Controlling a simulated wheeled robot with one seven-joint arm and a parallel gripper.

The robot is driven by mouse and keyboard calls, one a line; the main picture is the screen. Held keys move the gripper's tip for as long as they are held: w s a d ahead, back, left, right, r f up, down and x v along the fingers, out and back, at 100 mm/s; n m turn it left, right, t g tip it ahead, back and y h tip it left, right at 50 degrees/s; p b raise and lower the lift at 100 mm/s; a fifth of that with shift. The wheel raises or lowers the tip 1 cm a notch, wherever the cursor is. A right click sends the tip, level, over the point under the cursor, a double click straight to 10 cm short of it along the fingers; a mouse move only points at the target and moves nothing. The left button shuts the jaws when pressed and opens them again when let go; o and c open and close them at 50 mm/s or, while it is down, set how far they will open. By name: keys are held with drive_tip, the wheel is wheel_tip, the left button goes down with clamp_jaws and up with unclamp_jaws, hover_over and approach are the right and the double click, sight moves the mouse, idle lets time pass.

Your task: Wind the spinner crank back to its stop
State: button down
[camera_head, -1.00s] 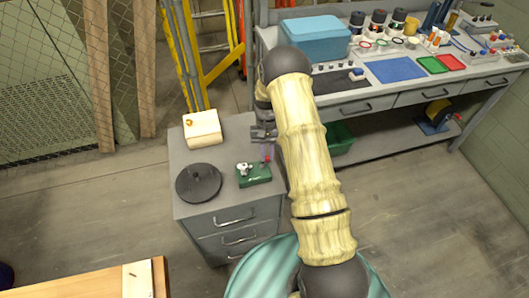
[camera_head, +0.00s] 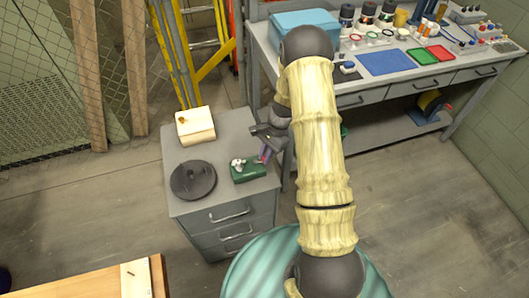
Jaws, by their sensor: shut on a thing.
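A small green unit (camera_head: 248,173) with a silver fitting on its left part sits on top of the grey drawer cabinet; I take it to be the spinner. My gripper (camera_head: 263,157) comes down from the upper right at its right end, tilted, with its purple and red fingertips close together. It is shut on a small part there, seemingly the spinner crank. The fingers hide that part, and its exact angle cannot be made out.
A dark round disc (camera_head: 193,181) lies left of the green unit, and a cream box (camera_head: 195,125) stands behind. The cabinet top (camera_head: 225,145) is bare between them. A workbench (camera_head: 375,95) with a blue case (camera_head: 290,22) stands behind my arm.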

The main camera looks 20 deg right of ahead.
sight(255, 168)
drive_tip(key=m, duration=0.2)
drive_tip(key=s+m+t, duration=0.1)
drive_tip(key=shift+a+m+y+b, duration=0.2)
drive_tip(key=shift+m+y+b, duration=0.1)
drive_tip(key=shift+m+b, duration=0.1)
drive_tip(key=m, duration=0.1)
drive_tip(key=m+t+b, duration=0.1)
drive_tip(key=s+m+b, duration=0.1)
drive_tip(key=shift+a+f+m+t, duration=0.2)
drive_tip(key=shift+a+m+t, duration=0.1)
drive_tip(key=shift+a+t, duration=0.1)
drive_tip(key=m+b, duration=0.1)
drive_tip(key=m+t+b, duration=0.1)
drive_tip(key=b, duration=0.1)
drive_tip(key=a+m+b, duration=0.1)
drive_tip(key=m+b, duration=0.1)
drive_tip(key=shift+s+a+t+h, duration=0.1)
drive_tip(key=shift+s+t+h, duration=0.2)
drive_tip(key=shift+h, duration=0.1)
drive_tip(key=shift+a+r+m+t+h+b, duration=0.15)
drive_tip(key=shift+a+m+t+h+b, duration=0.15)
drive_tip(key=shift+m+b, duration=0.8)
drive_tip(key=shift+r, duration=0.1)
drive_tip(key=c, duration=1.4)
unclamp_jaws()
